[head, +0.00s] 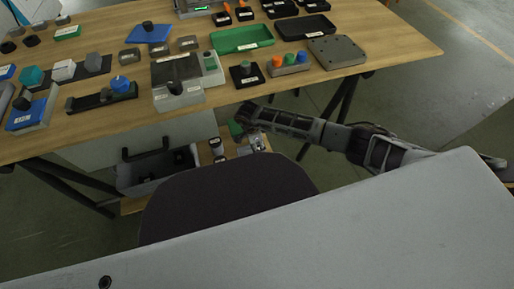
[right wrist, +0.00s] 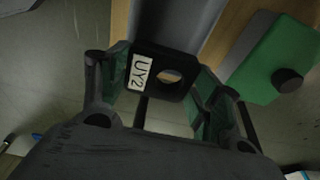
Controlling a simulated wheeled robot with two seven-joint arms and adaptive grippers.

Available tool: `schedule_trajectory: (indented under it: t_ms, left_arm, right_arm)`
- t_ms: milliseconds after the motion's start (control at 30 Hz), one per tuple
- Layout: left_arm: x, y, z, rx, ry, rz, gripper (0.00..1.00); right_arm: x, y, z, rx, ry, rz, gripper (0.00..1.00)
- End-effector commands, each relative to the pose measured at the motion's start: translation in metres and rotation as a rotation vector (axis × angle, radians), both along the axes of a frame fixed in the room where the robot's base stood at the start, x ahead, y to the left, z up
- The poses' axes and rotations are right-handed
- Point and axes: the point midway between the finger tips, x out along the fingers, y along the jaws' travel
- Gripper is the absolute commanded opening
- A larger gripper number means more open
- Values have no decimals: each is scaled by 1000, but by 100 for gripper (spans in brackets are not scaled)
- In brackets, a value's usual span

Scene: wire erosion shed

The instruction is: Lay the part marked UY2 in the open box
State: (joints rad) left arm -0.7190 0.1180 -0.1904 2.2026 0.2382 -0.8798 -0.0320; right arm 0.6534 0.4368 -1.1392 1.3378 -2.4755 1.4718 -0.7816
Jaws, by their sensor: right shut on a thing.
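The part marked UY2 (right wrist: 150,88) is a black block with a white label and a round hole, seen in the right wrist view. My right gripper (right wrist: 165,80) is shut on it, with a finger at each side. In the head view my right gripper (head: 256,143) hangs beside the front edge of the workbench, low over a lower shelf; I cannot make out the part there. The open box (head: 133,178) is grey with a dark handle and stands low at the left, with dark things inside. It is left of the gripper and apart from it. My left gripper is out of view.
The workbench (head: 385,38) above holds trays, blocks and fixtures. Small dark cylinders (head: 216,146) stand on the lower shelf between box and gripper. A green block with a black knob (right wrist: 262,68) lies near the gripper. A dark rounded shape hides part of the shelf.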

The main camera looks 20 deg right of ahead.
Motion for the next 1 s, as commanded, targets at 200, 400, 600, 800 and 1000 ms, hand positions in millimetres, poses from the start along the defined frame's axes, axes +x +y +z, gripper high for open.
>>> schedule_trajectory:
  t_ms: [200,400,600,800,1000]
  left_arm:
    - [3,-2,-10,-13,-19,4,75]
    - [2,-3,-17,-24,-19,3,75]
    - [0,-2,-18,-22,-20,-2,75]
    - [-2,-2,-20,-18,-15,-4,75]
    - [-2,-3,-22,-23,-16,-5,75]
  right_arm:
    - [0,1,-20,1,1,1,23]
    - [0,0,-34,0,0,0,23]
    - [0,0,-35,1,-1,0,23]
    - [0,0,-35,0,-1,0,23]
    - [0,0,-39,0,-1,0,23]
